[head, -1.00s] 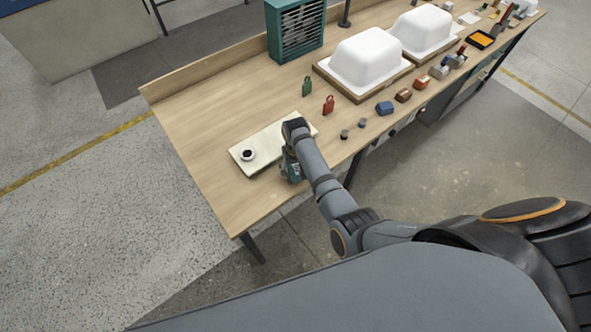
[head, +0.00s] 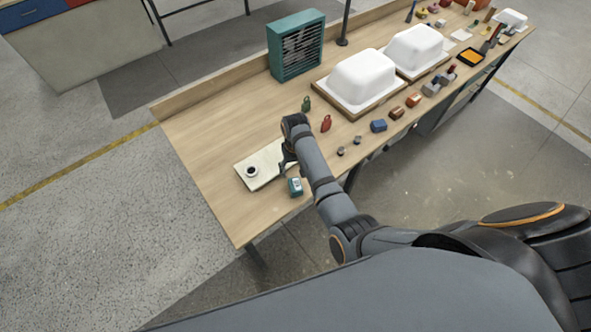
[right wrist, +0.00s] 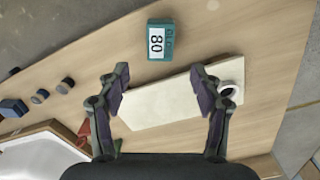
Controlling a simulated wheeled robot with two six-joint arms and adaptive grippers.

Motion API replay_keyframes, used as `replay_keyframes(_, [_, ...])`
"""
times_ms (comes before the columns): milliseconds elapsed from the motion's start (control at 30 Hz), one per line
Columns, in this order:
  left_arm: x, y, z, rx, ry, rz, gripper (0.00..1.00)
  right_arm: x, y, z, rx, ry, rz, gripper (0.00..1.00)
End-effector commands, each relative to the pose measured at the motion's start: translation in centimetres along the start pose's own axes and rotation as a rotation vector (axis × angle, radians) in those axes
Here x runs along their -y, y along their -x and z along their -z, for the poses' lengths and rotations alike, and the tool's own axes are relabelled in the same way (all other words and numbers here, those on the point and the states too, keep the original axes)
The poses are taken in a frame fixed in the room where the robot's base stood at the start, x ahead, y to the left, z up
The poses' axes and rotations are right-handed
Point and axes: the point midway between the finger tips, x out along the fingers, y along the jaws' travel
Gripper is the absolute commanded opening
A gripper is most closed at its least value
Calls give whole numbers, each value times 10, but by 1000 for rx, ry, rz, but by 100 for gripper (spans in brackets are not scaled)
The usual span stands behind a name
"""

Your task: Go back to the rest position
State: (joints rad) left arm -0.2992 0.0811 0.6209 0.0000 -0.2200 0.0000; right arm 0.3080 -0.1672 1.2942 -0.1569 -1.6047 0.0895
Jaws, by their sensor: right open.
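My right gripper (right wrist: 161,85) is open and empty in the right wrist view, above the pale board on the workbench. In the head view my right gripper (head: 287,163) shows only in part below its wrist. A teal block with a white label reading 80 (right wrist: 160,40) lies on the bench beyond the fingertips. The same teal block (head: 295,187) sits near the bench's front edge in the head view, apart from the gripper. My left gripper is not in view.
The pale board (head: 258,176) carries a small dark-filled white cup (head: 251,171). Red (head: 326,123) and green (head: 306,104) tags stand nearby. White tub shells (head: 362,78) on wooden bases and a teal vented box (head: 296,45) stand further back. The bench's left end is clear.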

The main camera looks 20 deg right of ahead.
Motion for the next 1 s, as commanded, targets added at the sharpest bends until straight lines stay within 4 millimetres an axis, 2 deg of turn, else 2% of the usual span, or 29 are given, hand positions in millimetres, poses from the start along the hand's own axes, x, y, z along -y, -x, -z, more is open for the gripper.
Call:
replay_keyframes(333, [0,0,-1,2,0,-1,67,0,0,0,-1,-1,0,66])
replay_keyframes(433, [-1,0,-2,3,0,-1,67,-10,-2,-8,-13,-9,-4,66])
replay_keyframes(567, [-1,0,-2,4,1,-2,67,-48,-1,-46,-73,-29,-25,66])
replay_keyframes(700, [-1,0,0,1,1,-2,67,-81,19,-92,-152,-15,-53,66])
replay_keyframes(800, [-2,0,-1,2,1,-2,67,-92,35,-115,-193,5,-66,66])
replay_keyframes(1000, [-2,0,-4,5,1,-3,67,-102,68,-153,-255,55,-82,66])
